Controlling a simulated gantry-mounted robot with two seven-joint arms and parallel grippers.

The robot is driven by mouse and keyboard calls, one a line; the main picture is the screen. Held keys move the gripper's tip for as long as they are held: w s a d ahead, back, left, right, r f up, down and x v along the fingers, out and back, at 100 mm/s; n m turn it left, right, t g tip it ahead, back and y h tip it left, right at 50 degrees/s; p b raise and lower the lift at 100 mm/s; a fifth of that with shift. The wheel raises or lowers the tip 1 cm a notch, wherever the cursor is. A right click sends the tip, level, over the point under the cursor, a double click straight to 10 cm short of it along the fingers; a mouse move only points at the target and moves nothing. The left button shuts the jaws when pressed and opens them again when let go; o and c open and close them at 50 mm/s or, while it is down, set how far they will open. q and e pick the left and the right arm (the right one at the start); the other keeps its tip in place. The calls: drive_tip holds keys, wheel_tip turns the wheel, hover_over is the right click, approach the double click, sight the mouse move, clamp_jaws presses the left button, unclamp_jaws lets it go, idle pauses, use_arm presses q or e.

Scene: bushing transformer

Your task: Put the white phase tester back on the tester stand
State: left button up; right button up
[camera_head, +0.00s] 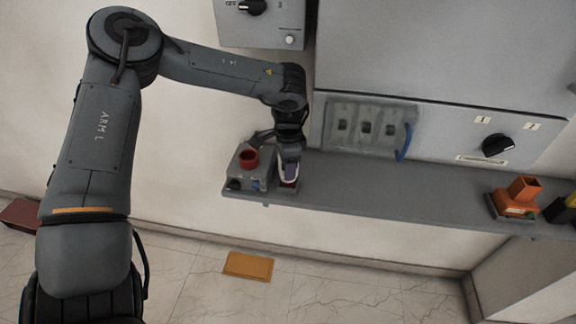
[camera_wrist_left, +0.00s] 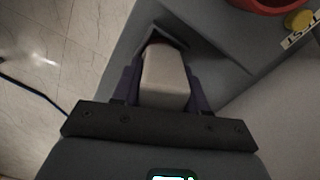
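The white phase tester (camera_wrist_left: 165,76) is a pale block between the purple fingers of my left gripper (camera_wrist_left: 164,88), which is shut on its sides. Its far end is at the dark, open-topped tester stand (camera_wrist_left: 177,38); I cannot tell whether it is fully seated. In the head view my left gripper (camera_head: 290,165) points down at the left end of the shelf, just right of the grey test box. The tester and the stand (camera_head: 288,187) show only as a small pale and dark patch there, partly hidden by the gripper. My right gripper is not in view.
The grey test box with a red round socket (camera_head: 249,157) stands close left of the gripper. The grey shelf (camera_head: 400,192) is clear in the middle. An orange holder (camera_head: 516,198) stands at its right end. A panel with a blue handle (camera_head: 405,142) rises behind.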

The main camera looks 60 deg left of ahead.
use_arm(q)
drive_tip(key=o, duration=0.5)
drive_tip(key=shift+c, duration=0.2)
drive_tip(key=shift+r, duration=0.1)
drive_tip(key=shift+r+p, duration=0.25)
drive_tip(key=shift+p, duration=0.05)
wheel_tip(320, 180, up, 12)
drive_tip(key=shift+f+p, duration=0.2)
drive_tip(key=shift+p, duration=1.05)
drive_tip(key=shift+s+a, duration=0.1)
